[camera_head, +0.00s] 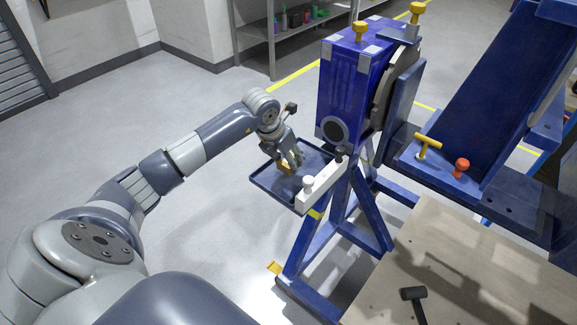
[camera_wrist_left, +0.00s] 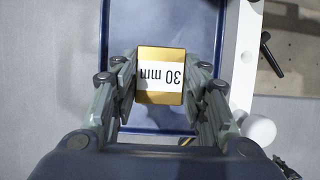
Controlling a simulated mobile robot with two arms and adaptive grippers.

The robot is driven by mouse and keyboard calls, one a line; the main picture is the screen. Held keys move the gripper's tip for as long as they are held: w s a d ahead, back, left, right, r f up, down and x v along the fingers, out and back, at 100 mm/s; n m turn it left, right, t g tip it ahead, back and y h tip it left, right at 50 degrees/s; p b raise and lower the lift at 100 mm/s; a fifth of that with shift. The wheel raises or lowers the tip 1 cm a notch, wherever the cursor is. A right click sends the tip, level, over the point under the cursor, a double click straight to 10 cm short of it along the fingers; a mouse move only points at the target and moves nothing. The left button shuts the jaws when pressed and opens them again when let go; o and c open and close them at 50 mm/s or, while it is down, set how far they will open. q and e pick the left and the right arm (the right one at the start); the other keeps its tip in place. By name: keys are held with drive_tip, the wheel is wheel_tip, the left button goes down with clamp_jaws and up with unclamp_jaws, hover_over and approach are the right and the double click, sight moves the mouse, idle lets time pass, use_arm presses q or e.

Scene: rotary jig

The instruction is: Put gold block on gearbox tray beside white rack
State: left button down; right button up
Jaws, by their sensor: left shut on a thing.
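My left gripper (camera_head: 291,161) is shut on the gold block (camera_head: 285,168) over the blue gearbox tray (camera_head: 266,191). In the left wrist view, the fingers of my left gripper (camera_wrist_left: 161,88) hold the gold block (camera_wrist_left: 160,92) from both sides, and its white label reads "30 mm". The tray (camera_wrist_left: 219,45) lies beneath it, with its dark blue rim around the block in that view. I cannot tell whether the block touches the tray floor. The white rack (camera_head: 325,180) runs along the tray's right side; it also shows in the left wrist view (camera_wrist_left: 245,65). My right gripper is out of view.
The blue gearbox housing (camera_head: 345,85) stands right behind the tray on a blue stand (camera_head: 300,255). A wooden table (camera_head: 450,255) with a black hammer (camera_head: 413,294) is at the lower right. A T-handled yellow pin (camera_head: 428,143) and a red knob (camera_head: 461,167) stand on the blue fixture.

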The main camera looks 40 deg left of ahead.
sight(285, 163)
use_arm(q)
wheel_tip(285, 163, down, 3)
drive_tip(key=shift+f+p, duration=0.2)
drive_tip(key=shift+p, duration=0.15)
drive_tip(key=shift+w+f, duration=0.1)
drive_tip(key=shift+f, duration=0.1)
drive_tip(key=c, duration=0.9)
unclamp_jaws()
drive_tip(key=shift+c, duration=0.2)
